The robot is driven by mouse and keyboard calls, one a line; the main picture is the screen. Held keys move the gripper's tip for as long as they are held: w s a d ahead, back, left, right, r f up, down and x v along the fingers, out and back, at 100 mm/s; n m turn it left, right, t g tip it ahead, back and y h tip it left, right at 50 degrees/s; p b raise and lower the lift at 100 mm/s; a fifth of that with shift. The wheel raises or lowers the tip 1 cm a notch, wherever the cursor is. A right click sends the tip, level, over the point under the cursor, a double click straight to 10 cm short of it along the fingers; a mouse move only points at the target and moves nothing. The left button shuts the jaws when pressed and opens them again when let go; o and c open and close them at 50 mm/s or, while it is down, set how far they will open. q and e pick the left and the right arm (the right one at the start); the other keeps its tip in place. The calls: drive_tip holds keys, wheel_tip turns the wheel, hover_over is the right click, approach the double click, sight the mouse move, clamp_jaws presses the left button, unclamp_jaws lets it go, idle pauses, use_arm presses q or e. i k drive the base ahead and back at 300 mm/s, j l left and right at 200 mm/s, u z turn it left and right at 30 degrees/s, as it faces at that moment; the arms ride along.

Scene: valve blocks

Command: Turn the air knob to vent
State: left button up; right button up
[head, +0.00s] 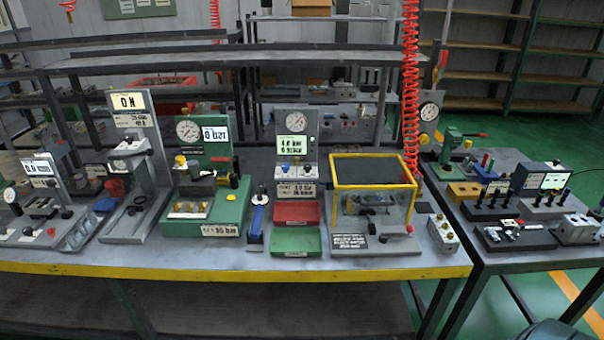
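Several valve test stations stand on the long grey workbench (150,258) in the head view. Small knobs show on more than one of them, and I cannot tell which is the air knob, nor read a vent mark. Neither of my grippers is in view.
A red bin (297,213) and a green bin (295,242) stand left of the clear box. A red coiled hose (411,90) hangs behind its right side. A second bench (480,262) at right holds small fixtures. The yellow front edge is mostly clear.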

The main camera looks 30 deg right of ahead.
sight(307, 167)
drive_tip(key=l+z, duration=0.25)
drive_tip(key=z, duration=0.15)
drive_tip(key=i+l+z, duration=0.1)
drive_tip(key=z, duration=0.25)
drive_tip(key=i+l+z, duration=0.15)
drive_tip(key=z, duration=0.25)
drive_tip(key=i+l+z, duration=0.15)
drive_tip(key=z, duration=0.2)
drive_tip(key=l, duration=0.1)
